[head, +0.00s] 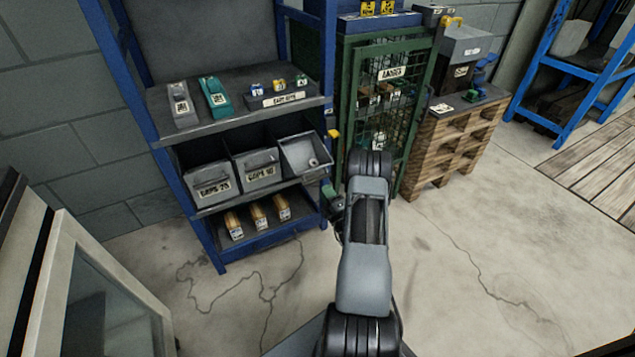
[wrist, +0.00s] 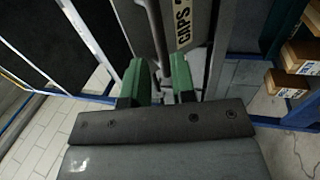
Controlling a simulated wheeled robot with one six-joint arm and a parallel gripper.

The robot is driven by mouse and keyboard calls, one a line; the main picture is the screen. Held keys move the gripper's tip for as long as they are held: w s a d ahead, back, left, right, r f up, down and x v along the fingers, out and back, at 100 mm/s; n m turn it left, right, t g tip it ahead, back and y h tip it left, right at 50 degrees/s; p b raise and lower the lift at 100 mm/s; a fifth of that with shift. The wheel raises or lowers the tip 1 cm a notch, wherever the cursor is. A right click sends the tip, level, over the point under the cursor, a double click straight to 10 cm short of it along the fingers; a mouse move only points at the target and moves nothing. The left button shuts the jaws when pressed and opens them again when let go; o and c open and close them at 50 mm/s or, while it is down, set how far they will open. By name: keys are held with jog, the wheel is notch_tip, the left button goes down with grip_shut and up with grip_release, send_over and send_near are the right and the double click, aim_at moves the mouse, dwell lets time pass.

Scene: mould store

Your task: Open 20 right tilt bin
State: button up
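Three grey tilt bins sit in a row on the middle shelf in the head view. The left bin (head: 212,182) and middle bin (head: 259,170) are upright, with label plates on their fronts. The right tilt bin (head: 305,155) is tipped forward with its inside showing and something small and pale in it. My gripper (head: 332,194) is just below and to the right of this bin, partly hidden by my arm. In the wrist view, its green fingers (wrist: 160,85) are apart, with a grey edge beside a "CAPS" label (wrist: 183,25) reaching between them. Contact with that edge is unclear.
Several yellowish blocks (head: 258,215) stand on the shelf below. The blue rack upright (head: 327,60) and a green mesh cabinet (head: 385,100) are close to my arm. A pallet stack (head: 455,140) stands farther right. The floor in front is open.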

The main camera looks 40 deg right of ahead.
aim_at(318, 179)
jog(key=b+x, duration=0.1)
jog(key=x, duration=0.5)
jog(key=shift+w+r, duration=0.1)
jog(key=shift+w, duration=0.25)
jog(key=shift+c, duration=0.3)
grip_shut()
